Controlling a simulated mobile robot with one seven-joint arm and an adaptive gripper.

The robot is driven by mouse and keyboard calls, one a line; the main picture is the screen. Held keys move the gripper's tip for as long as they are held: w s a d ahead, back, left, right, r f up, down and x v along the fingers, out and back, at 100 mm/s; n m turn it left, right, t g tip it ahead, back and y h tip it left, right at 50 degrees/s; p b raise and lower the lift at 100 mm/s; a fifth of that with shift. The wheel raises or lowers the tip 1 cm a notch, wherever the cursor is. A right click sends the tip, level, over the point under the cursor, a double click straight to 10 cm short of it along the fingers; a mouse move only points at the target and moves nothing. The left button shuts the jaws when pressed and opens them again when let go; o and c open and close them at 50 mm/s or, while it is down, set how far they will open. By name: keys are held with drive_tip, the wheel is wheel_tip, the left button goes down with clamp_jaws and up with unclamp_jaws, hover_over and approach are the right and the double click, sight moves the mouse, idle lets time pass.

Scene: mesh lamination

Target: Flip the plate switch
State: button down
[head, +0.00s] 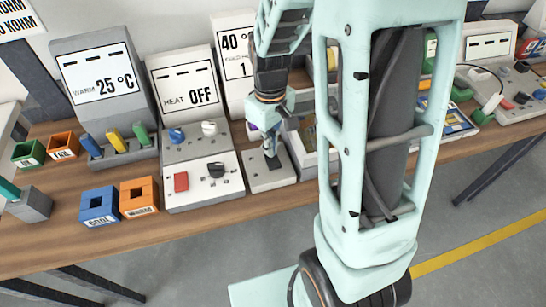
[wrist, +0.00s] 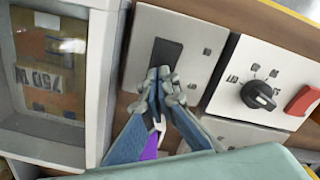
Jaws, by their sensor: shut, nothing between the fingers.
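The plate switch is a dark rectangular rocker (wrist: 165,52) set in a light grey plate (wrist: 203,42) in the wrist view. In the head view the same grey plate (head: 262,184) lies on the bench, just right of the heat unit. My gripper (wrist: 166,78) is shut with nothing between its fingers. Its tips are at the near end of the rocker in the wrist view; whether they touch it I cannot tell. In the head view my gripper (head: 271,158) points down over the plate and hides most of the rocker.
The heat unit (head: 202,186) reads OFF and has a red button (head: 181,182) and a black knob (head: 216,169). Orange (head: 139,196) and blue (head: 98,205) bins stand left of it. A framed box (wrist: 55,80) stands close beside the plate. My arm blocks the bench's middle.

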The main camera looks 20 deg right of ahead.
drive_tip(key=shift+r+p, duration=2.35)
drive_tip(key=shift+r, duration=0.95)
